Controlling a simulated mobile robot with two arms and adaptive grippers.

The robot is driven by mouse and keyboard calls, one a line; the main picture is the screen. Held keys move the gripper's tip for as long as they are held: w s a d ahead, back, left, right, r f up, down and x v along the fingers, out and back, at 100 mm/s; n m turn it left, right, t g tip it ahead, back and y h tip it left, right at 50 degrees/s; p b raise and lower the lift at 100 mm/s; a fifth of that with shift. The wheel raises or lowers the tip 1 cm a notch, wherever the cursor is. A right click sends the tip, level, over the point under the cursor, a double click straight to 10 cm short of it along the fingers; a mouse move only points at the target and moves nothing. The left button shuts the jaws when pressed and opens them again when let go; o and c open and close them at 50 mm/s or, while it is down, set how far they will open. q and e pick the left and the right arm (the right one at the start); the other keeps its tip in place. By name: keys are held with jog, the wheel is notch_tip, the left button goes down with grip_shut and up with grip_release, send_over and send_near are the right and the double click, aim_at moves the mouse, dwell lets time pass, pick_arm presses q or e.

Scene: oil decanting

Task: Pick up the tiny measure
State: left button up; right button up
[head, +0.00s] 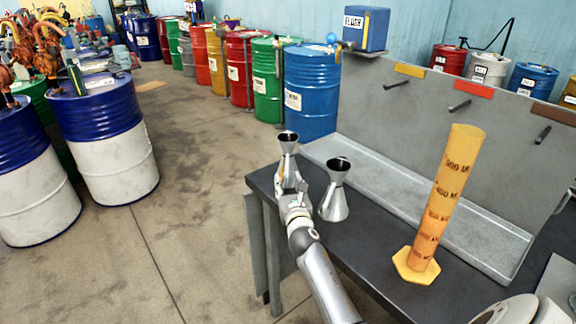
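A small silver metal measure (288,147), with a flared cup and a narrow waist, is near the table's far left corner. My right gripper (289,187) is at its lower part, with the arm coming up from the bottom. The fingers and the measure's base overlap in the picture, so I cannot tell whether the fingers are closed on it or whether it touches the table. A second, slightly larger-looking silver measure (334,192) stands upright on the dark table (371,240), just right of my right gripper. My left gripper is not in view.
A tall orange graduated cylinder (445,195) stands on the table to the right. A grey upright panel (430,135) with pegs and a ledge runs along the back. A blue container (366,28) sits on a shelf above. Blue-and-white drums (105,140) stand left; the floor between is clear.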

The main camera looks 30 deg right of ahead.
grip_shut()
jog(key=shift+r, duration=0.2)
dwell(0.4)
